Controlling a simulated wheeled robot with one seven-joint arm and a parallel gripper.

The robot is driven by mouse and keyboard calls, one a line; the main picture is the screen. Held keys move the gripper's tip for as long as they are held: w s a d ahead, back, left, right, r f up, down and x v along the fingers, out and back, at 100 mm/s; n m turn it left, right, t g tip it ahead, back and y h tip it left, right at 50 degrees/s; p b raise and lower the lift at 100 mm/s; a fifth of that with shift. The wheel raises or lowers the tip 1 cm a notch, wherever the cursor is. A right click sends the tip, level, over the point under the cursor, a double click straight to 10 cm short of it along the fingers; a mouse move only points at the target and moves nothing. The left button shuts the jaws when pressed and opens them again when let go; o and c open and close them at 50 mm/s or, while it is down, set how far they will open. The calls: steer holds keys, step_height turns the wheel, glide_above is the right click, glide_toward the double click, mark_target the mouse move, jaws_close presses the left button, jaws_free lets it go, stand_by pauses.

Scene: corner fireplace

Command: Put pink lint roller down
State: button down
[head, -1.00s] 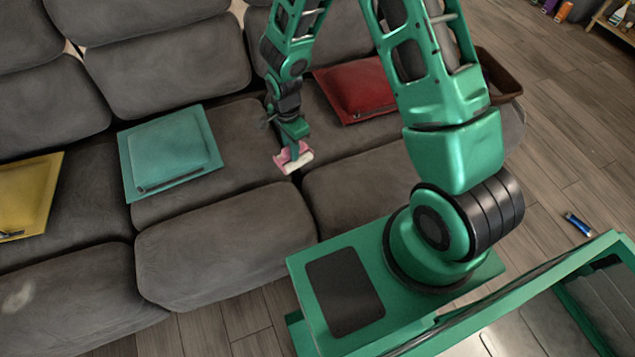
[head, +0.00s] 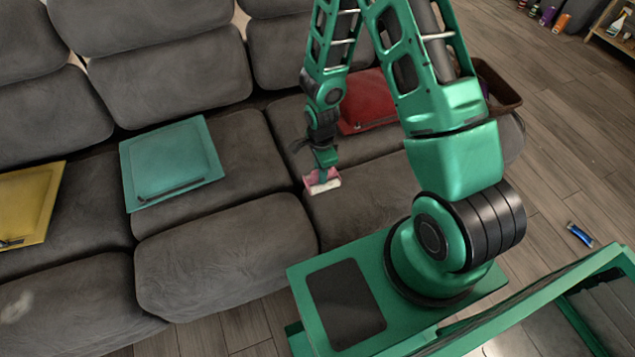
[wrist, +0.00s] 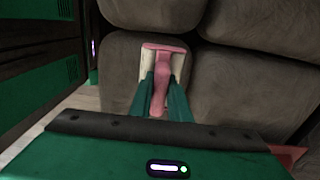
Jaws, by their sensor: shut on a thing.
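The pink lint roller (head: 322,182) with a white roll is in my gripper (head: 324,168), over the grey sofa seat in the head view. In the wrist view, the two green fingers of my gripper (wrist: 163,98) are shut on the pink handle of the lint roller (wrist: 160,88), with its head beyond the fingertips. The grey sofa (head: 228,235) lies beneath it. I cannot tell whether the roller touches the cushion.
A teal pillow (head: 170,160) and a yellow pillow (head: 28,203) lie on the seats to the left. A red pillow (head: 365,100) is behind my arm. A brown bin (head: 497,88) stands at the right end. A blue item (head: 579,235) lies on the wooden floor. Seat space is bare around the roller.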

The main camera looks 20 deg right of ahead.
steer(key=shift+s+d+f, duration=0.2)
steer(key=shift+d+f, duration=0.15)
steer(key=shift+d, duration=0.1)
steer(key=shift+f, duration=1.9)
steer(key=shift+f, duration=0.1)
steer(key=c, duration=1.7)
jaws_free()
steer(key=shift+o, duration=0.2)
